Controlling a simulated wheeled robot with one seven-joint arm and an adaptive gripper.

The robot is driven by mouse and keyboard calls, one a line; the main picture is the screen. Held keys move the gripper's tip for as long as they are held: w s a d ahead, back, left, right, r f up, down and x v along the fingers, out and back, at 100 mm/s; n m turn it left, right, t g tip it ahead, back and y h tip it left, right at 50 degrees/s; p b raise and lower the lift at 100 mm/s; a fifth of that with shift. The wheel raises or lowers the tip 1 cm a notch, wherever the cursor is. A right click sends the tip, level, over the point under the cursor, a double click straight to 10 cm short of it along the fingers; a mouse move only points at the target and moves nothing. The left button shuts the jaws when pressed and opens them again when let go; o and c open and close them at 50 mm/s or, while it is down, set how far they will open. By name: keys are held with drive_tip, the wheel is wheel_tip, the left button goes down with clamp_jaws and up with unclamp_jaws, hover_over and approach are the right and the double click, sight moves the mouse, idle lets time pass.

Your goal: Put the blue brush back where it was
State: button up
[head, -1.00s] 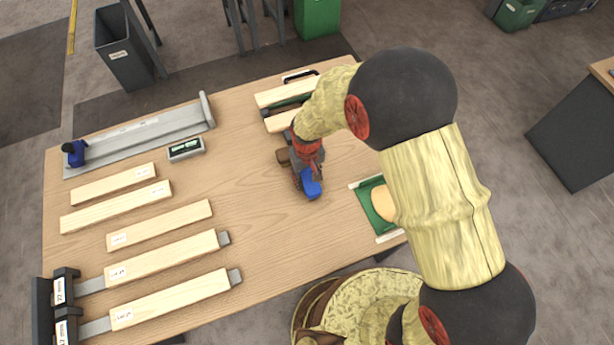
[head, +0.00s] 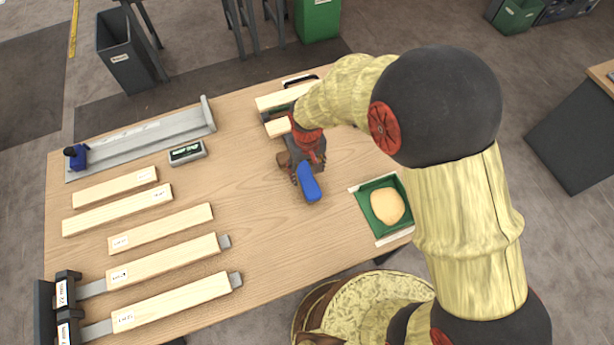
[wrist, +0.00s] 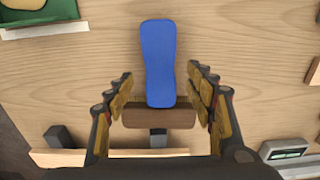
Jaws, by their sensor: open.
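The blue brush has a blue handle (head: 309,183) and a brown head (head: 283,160), on or just above the wooden table; I cannot tell contact. In the wrist view the handle (wrist: 158,62) points up the picture and the brown head (wrist: 160,117) lies crosswise below it. My gripper (wrist: 160,72) is open, its fingers on either side of the brush with gaps between. In the head view my gripper (head: 301,170) is over the brush and partly hides it.
A green tray (head: 379,241) holding a round tan piece (head: 387,206) lies right of the brush. Wooden strips (head: 160,225) lie to the left. A grey rail (head: 145,138) and a small display box (head: 187,152) are at the back left. The table between them is clear.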

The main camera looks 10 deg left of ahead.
sight(307, 179)
drive_tip(key=d+r+m+t, duration=0.1)
drive_tip(key=d+r, duration=0.4)
drive_tip(key=r, duration=0.3)
drive_tip(key=s+d+r+m+t, duration=0.1)
drive_tip(key=d+r, duration=0.3)
drive_tip(key=r, duration=0.3)
drive_tip(key=d+r+m, duration=0.1)
drive_tip(key=d+r, duration=0.4)
drive_tip(key=r, duration=0.3)
drive_tip(key=s+d+r+m+t, duration=0.3)
drive_tip(key=s+d+r, duration=0.6)
drive_tip(key=s+d, duration=0.4)
drive_tip(key=shift+s+r+t, duration=0.2)
drive_tip(key=shift+r+t, duration=0.1)
wheel_tip(307, 179, down, 8)
drive_tip(key=b, duration=0.7)
drive_tip(key=shift+b, duration=0.3)
